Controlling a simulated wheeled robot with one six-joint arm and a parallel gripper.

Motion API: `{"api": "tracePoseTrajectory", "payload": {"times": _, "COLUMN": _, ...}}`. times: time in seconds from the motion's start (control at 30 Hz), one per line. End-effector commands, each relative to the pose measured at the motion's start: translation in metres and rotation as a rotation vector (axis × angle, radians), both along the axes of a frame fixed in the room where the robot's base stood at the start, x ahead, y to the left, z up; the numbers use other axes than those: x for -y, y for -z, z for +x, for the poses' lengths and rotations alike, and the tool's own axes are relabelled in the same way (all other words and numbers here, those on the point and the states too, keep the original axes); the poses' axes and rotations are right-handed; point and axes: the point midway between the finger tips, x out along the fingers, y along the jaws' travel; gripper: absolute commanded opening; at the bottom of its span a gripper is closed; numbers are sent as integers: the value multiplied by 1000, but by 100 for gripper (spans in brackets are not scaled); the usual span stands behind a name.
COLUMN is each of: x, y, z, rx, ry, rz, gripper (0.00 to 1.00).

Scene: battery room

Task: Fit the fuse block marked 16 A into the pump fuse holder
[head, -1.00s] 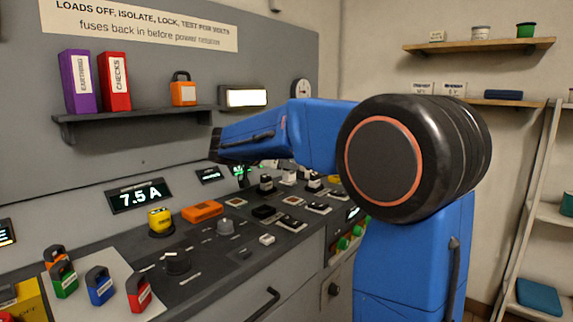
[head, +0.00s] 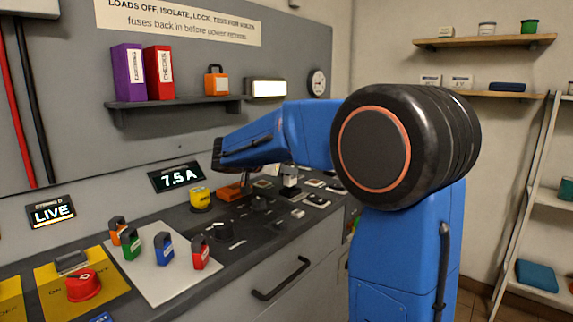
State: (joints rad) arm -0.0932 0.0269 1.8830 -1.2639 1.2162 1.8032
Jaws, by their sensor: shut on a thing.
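My gripper (head: 245,179) hangs below the dark end of my blue arm, low over the sloping console, and shows only as a small dark shape. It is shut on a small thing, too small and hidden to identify. A black and white block (head: 290,181) stands upright on the console to the right of the gripper. Several flat black and white pieces lie farther right. I cannot read a 16 A mark or a pump label on any of them. My arm hides part of the console behind it.
An orange block (head: 231,192) and a yellow round piece (head: 200,199) are left of the gripper. Coloured padlocks (head: 164,248) stand on a pale plate. A red rotary switch (head: 84,286) is at front left. Displays read 7.5 A (head: 177,177) and LIVE (head: 52,212). A shelf (head: 180,105) juts out above.

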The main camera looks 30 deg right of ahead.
Motion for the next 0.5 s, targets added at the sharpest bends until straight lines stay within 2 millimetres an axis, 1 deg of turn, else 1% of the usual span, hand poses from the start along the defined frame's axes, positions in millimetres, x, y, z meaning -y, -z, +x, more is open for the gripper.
{"api": "tracePoseTrajectory", "payload": {"times": 0.2, "x": 0, "y": 15, "z": 0, "rx": -1, "ry": 1, "rz": 0, "gripper": 0}}
{"api": "tracePoseTrajectory", "payload": {"times": 0.5, "x": 0, "y": 20, "z": 0, "rx": 0, "ry": 0, "rz": 0, "gripper": 0}}
